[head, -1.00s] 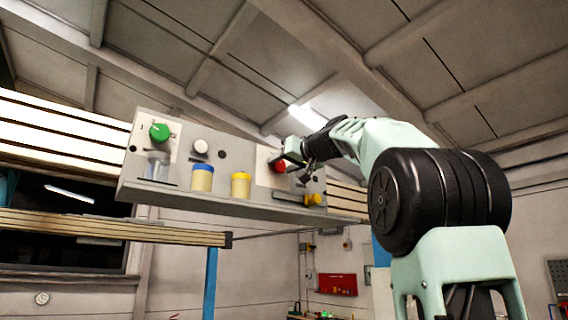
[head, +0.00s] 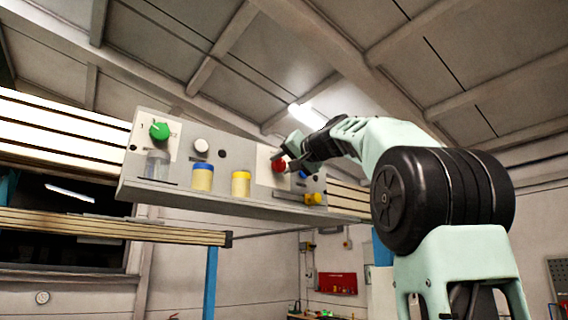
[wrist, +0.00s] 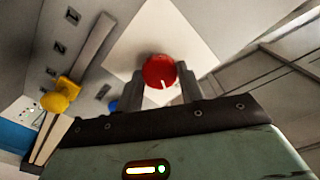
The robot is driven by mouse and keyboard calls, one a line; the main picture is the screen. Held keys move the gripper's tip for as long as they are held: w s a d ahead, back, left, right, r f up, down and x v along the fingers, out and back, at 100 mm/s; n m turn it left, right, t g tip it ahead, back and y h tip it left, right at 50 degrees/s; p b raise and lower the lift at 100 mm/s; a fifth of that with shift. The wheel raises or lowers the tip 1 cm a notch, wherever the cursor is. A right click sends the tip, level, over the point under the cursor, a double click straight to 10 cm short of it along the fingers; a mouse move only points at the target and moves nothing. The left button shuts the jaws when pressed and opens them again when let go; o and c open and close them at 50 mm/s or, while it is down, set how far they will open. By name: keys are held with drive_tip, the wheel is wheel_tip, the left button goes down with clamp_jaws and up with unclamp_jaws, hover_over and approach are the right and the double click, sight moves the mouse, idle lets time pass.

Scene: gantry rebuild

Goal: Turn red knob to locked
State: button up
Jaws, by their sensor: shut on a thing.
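The red knob (head: 279,166) sits on a white plate at the right part of the grey panel. In the wrist view the red knob (wrist: 158,70) is round, with a short white mark near its lower edge. My gripper (head: 285,158) is at the knob, and in the wrist view my gripper (wrist: 161,87) has one finger on each side of it, shut on it. I cannot read any locked label on the plate.
The grey panel (head: 228,161) also bears a green knob (head: 160,131), a white knob (head: 200,146) and a yellow slider (head: 313,198). A blue knob (head: 303,174) is close by my gripper. Blue-lidded (head: 202,178), yellow-lidded (head: 241,184) and clear (head: 157,164) jars stand on the ledge.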

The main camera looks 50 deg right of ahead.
drive_tip(key=m, duration=0.3)
drive_tip(key=shift+m+p, duration=0.3)
drive_tip(key=shift+m, duration=0.1)
drive_tip(key=m+p, duration=0.1)
drive_tip(key=m, duration=0.2)
drive_tip(key=shift+m, duration=0.3)
drive_tip(key=m+p, duration=0.1)
drive_tip(key=m, duration=0.4)
drive_tip(key=shift+d+m+p, duration=0.1)
drive_tip(key=shift+m+p, duration=0.2)
drive_tip(key=shift+f, duration=0.15)
drive_tip(key=o, duration=1)
drive_tip(key=shift+s, duration=0.15)
drive_tip(key=b+v, duration=0.8)
drive_tip(key=v, duration=0.9)
drive_tip(key=shift+s, duration=0.1)
